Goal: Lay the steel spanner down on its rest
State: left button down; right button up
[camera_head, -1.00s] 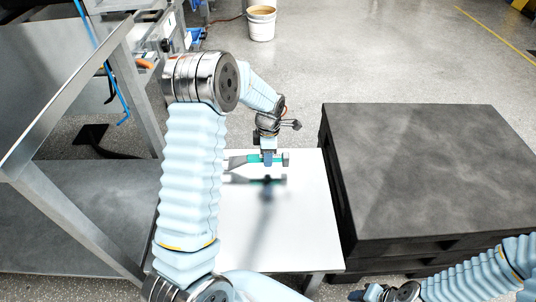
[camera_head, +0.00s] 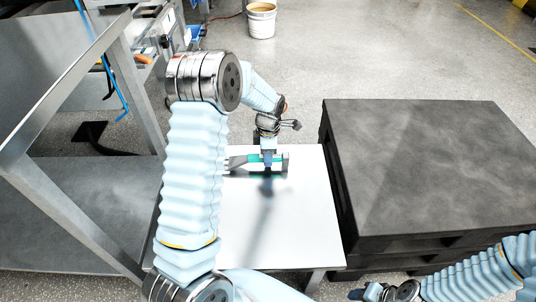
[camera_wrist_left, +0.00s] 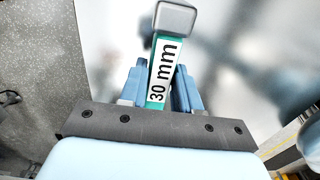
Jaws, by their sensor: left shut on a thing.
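The steel spanner (camera_head: 283,161) has a green grip with a white label, which reads "30 mm" in the left wrist view (camera_wrist_left: 163,72). My left gripper (camera_head: 268,163) is shut on the green part and holds the spanner roughly level, just above the white tabletop (camera_head: 290,215). Its jaw end points left and is partly hidden behind my left arm. A dark shadow or reflection lies just under it. I cannot make out a separate rest. My right gripper (camera_head: 370,293) is at the bottom edge, too small to read.
A dark pallet-like stack (camera_head: 430,165) stands right of the white table. A steel bench with a lower shelf (camera_head: 80,210) stands at left. A white bucket (camera_head: 261,20) is on the floor behind. The white top's front is clear.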

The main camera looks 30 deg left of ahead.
pick_arm(q)
jog(key=shift+f, duration=0.4)
jog(key=shift+f+b, duration=0.15)
jog(key=shift+b, duration=0.15)
jog(key=shift+c, duration=0.8)
grip_release()
dwell(0.4)
